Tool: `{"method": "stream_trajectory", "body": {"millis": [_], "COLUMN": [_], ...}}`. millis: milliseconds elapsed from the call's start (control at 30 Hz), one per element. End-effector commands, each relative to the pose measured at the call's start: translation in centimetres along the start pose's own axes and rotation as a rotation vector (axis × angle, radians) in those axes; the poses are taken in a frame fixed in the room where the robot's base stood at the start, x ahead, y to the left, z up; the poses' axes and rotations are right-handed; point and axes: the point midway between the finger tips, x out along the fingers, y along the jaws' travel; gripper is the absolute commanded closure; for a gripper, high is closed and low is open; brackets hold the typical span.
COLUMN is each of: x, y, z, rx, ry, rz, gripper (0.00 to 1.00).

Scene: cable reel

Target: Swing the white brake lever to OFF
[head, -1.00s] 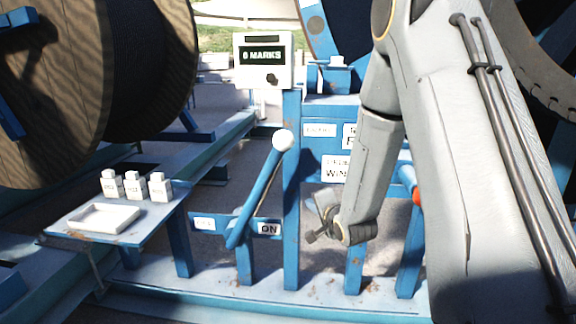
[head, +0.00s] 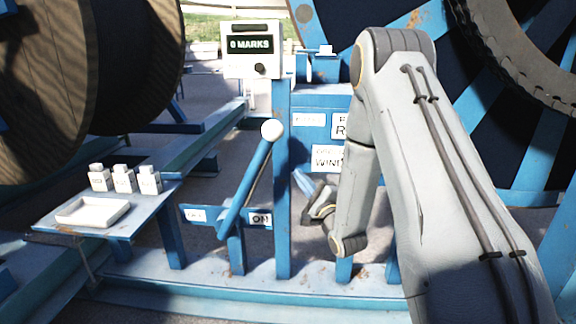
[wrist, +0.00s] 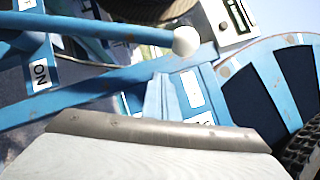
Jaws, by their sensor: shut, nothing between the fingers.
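The brake lever (head: 246,183) is a blue bar with a white ball knob (head: 272,131). It leans right, its knob overlapping the blue post in the head view. Its foot is at a plate with an ON label (head: 260,219) on the right and a label too small to read surely (head: 194,215) on the left. In the wrist view the lever's knob (wrist: 186,41) is at the upper middle, above my fingers. My gripper (head: 304,183) is shut and empty, right of the lever and post in the head view, with a visible gap to the lever.
A blue post (head: 282,200) carries a counter box (head: 252,50) reading 0 MARKS. Labelled panels (head: 322,142) stand right of it. A shelf at left holds a white tray (head: 92,211) and several small white blocks (head: 123,179). Large reels (head: 50,90) stand behind.

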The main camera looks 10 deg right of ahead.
Motion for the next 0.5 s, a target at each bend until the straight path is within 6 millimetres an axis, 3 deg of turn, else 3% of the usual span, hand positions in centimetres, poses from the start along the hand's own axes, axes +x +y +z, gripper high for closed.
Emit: {"method": "stream_trajectory", "body": {"millis": [500], "x": [9.4], "y": [-0.1], "z": [0.1], "rx": [-0.001], "ry": [-0.002], "rz": [-0.001], "gripper": [1.0]}}
